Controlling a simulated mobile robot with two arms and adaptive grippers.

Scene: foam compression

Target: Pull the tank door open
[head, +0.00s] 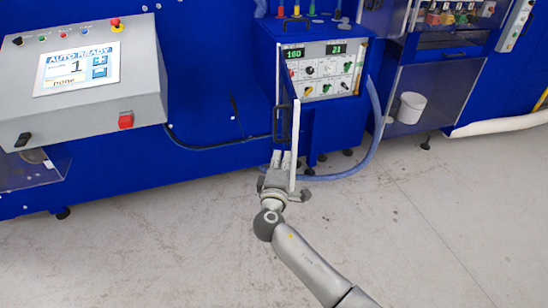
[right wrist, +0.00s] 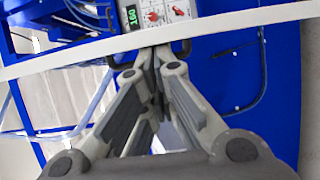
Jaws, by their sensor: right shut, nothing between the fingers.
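The tank is the blue cabinet with a control panel (head: 320,72) at the top centre of the head view. Its door (head: 294,130) stands swung out, seen nearly edge-on as a pale upright strip. A black handle (head: 275,122) is on the door's left side. My right gripper (head: 281,158) is shut and empty, low beside the door's left face, below the handle. In the right wrist view the shut fingers (right wrist: 150,60) overlap the pale door edge (right wrist: 240,22); I cannot tell whether they touch it. My left gripper is out of view.
A grey console with a screen (head: 80,68) stands at the left. A blue hose (head: 375,120) curves down to the floor right of the tank. The grey floor (head: 420,220) in front is clear.

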